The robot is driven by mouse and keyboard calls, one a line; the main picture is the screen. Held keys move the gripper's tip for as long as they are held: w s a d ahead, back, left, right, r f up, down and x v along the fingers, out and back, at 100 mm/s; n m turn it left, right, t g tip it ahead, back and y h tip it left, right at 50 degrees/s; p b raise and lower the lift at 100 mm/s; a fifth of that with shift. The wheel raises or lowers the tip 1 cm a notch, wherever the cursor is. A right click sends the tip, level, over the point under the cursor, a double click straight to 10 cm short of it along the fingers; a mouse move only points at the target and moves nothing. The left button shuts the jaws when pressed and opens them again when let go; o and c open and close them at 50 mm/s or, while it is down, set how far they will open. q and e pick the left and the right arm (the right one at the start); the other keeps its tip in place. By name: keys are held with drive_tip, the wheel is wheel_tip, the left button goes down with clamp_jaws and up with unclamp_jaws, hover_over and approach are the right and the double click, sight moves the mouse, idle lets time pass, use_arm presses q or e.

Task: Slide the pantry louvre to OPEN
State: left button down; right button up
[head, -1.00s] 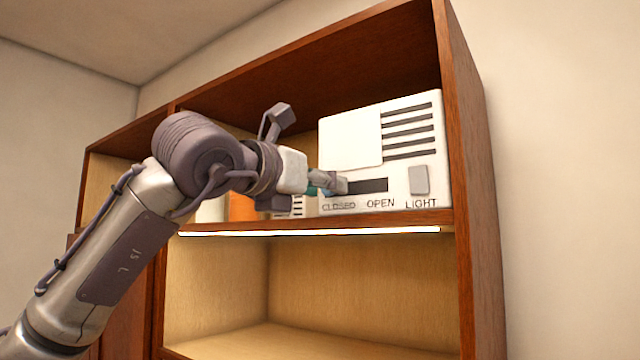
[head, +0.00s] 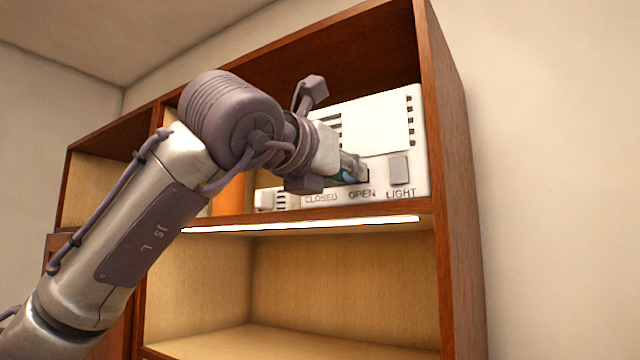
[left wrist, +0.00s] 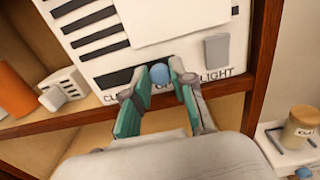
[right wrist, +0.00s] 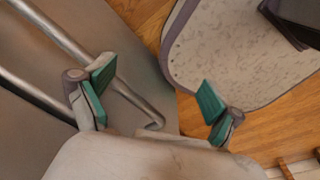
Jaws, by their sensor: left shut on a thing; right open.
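The pantry louvre is a white unit (head: 415,178) on the upper shelf, marked CLOSED, OPEN and LIGHT. Its white cover plate (head: 378,120) lies over the right-hand slots, with only their right ends showing; dark slots show left of it. In the left wrist view a blue knob (left wrist: 160,74) sits at the right end of a dark track (left wrist: 115,78), by the partly hidden OPEN label. My left gripper (head: 354,168) is shut on this knob, one finger on each side. My right gripper (right wrist: 156,88) is open and empty, away from the louvre.
A grey LIGHT switch (head: 399,169) sits just right of the gripper. A wooden cabinet side (head: 450,180) stands beyond it. Left of the louvre are an orange object (head: 229,195) and a small white slotted thing (left wrist: 62,88). The lower shelf (head: 300,335) is empty.

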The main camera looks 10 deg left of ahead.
use_arm(q)
drive_tip(key=c, duration=1.3)
unclamp_jaws()
drive_tip(key=shift+d, duration=0.15)
drive_tip(key=o, duration=0.3)
drive_tip(key=shift+s+d, duration=0.15)
drive_tip(key=shift+d, duration=0.05)
drive_tip(key=v, duration=1.2)
